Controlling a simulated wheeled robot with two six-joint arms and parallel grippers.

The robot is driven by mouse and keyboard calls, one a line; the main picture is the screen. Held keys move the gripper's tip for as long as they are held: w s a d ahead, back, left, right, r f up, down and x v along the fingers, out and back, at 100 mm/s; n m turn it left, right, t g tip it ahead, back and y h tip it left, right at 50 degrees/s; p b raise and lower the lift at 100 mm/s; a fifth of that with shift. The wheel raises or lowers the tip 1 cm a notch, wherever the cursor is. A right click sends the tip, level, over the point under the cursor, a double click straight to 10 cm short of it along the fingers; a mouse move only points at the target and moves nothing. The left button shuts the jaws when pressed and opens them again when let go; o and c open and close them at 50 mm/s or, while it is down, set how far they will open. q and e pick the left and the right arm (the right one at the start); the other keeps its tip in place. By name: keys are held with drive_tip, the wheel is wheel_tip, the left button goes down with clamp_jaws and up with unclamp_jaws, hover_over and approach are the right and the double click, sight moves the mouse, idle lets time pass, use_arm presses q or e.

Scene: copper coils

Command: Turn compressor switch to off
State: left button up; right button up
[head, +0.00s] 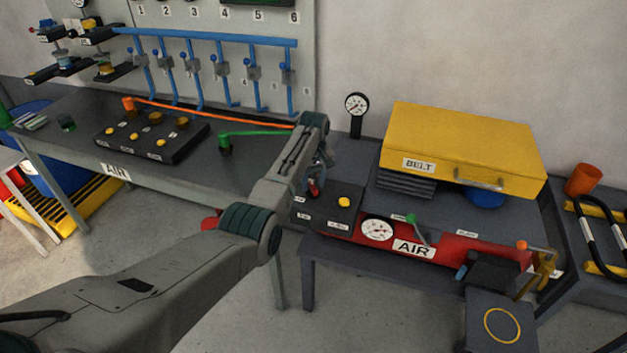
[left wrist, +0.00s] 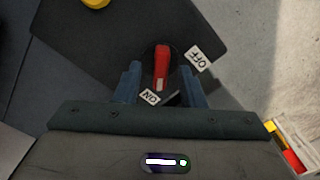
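The compressor switch is a red lever (left wrist: 162,68) with a pale end on a dark panel. In the left wrist view an OFF label (left wrist: 199,58) is at its upper right and an ON label (left wrist: 151,97) below it. The lever's pale end points down, toward the ON label. My left gripper (left wrist: 156,80) is open, one finger on each side of the lever, with gaps showing. In the head view my left gripper (head: 317,180) is over the left part of the dark control box (head: 343,203), and my arm partly hides the switch. My right gripper is not in view.
A yellow button (head: 344,202) is close to the right of the gripper. A red AIR tank (head: 445,247) with a gauge (head: 377,230) and green lever (head: 411,219) runs along the front. A yellow BELT case (head: 462,140) stands to the right. A black panel with buttons (head: 150,138) is left.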

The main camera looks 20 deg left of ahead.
use_arm(q)
drive_tip(key=shift+s+f, duration=0.1)
drive_tip(key=shift+f, duration=0.1)
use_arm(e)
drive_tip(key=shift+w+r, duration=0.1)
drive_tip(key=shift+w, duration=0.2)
use_arm(q)
clamp_jaws()
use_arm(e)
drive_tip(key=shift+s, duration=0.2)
